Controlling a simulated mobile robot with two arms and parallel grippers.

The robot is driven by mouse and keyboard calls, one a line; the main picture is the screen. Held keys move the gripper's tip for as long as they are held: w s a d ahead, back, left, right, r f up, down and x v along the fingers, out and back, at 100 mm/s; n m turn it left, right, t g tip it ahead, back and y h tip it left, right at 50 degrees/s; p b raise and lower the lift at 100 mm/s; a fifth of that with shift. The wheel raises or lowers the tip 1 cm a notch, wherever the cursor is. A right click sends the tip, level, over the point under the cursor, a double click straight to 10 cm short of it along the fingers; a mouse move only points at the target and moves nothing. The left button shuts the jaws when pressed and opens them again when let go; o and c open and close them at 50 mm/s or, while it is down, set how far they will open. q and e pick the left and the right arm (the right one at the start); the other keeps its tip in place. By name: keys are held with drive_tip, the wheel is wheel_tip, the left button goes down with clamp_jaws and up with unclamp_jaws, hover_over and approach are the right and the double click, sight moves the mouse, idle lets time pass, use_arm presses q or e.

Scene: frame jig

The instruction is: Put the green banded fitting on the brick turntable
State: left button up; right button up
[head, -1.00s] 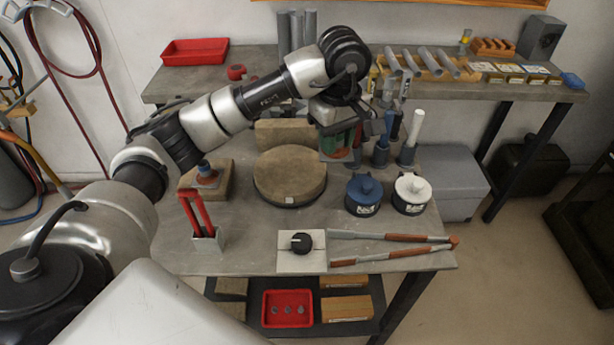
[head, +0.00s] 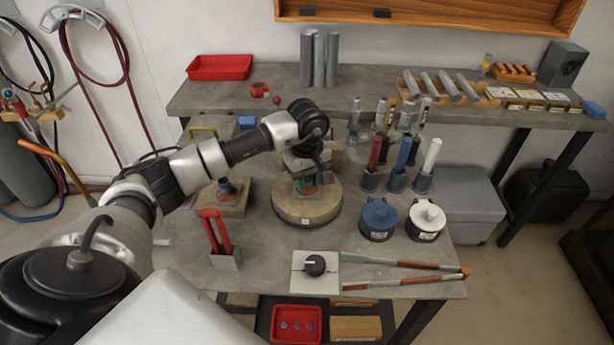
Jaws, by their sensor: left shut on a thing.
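My left gripper (head: 306,183) is over the turntable, pointing down, and shut on the green banded fitting (head: 309,189). My right gripper is not in view.
Red-handled pliers (head: 217,237) in a holder are in front. A blue pot (head: 378,217) and a white pot (head: 426,218) stand right. Upright tools (head: 403,158) stand behind them.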

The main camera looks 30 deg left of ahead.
use_arm(q)
drive_tip(key=shift+f, duration=0.1)
drive_tip(key=shift+f, duration=0.15)
drive_tip(key=o, duration=1)
drive_tip(key=shift+r, duration=0.35)
wheel_tip(320, 180, up, 12)
drive_tip(key=shift+f+b, duration=0.15)
drive_tip(key=shift+b, duration=0.9)
